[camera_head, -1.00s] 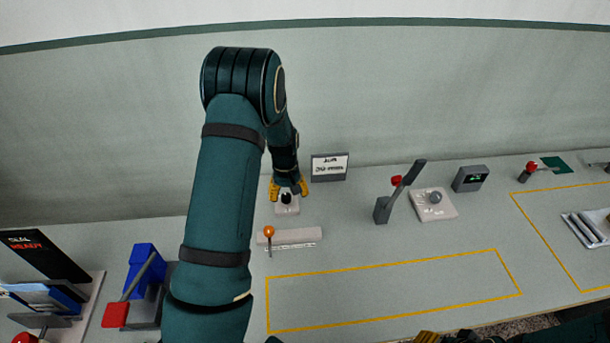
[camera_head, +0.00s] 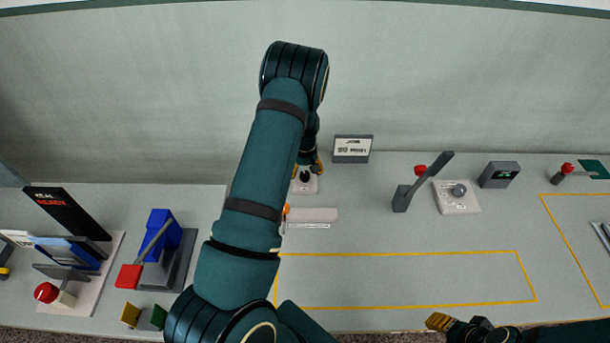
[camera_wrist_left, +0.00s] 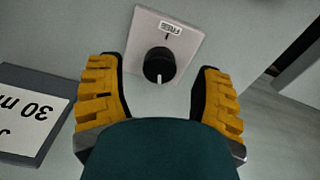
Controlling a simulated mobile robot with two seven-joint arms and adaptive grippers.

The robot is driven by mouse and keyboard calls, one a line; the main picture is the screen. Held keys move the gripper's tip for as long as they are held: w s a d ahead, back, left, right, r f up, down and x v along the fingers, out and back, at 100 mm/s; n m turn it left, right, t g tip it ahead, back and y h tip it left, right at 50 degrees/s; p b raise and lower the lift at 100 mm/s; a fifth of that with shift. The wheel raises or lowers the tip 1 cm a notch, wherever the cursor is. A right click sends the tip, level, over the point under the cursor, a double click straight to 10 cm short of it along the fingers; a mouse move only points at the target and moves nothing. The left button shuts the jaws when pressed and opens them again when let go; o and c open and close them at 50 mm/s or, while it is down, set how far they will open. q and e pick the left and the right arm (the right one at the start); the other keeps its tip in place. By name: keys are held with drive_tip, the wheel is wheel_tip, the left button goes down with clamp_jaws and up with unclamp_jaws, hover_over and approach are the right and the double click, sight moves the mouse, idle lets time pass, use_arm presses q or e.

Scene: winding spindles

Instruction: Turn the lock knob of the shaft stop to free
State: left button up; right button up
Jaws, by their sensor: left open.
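The lock knob (camera_wrist_left: 158,64) is a round black knob with a white mark on a pale plate (camera_wrist_left: 190,48). The mark points away from the FREE label (camera_wrist_left: 172,28). My left gripper (camera_wrist_left: 160,90) is open, its yellow fingers on either side of the knob with gaps to it. In the head view the knob (camera_head: 305,177) sits at the back of the bench, with the left gripper (camera_head: 308,166) over it. A pale rail (camera_head: 312,214) with an orange ball lever stands in front. My right gripper (camera_head: 440,322) is low in the head view, its opening unclear.
A small sign (camera_head: 352,149) stands right of the knob, near the left gripper. Blue fixtures (camera_head: 160,240) stand left. The yellow-outlined area (camera_head: 400,280) is clear.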

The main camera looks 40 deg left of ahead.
use_arm(q)
drive_tip(key=shift+f, duration=1.05)
clamp_jaws()
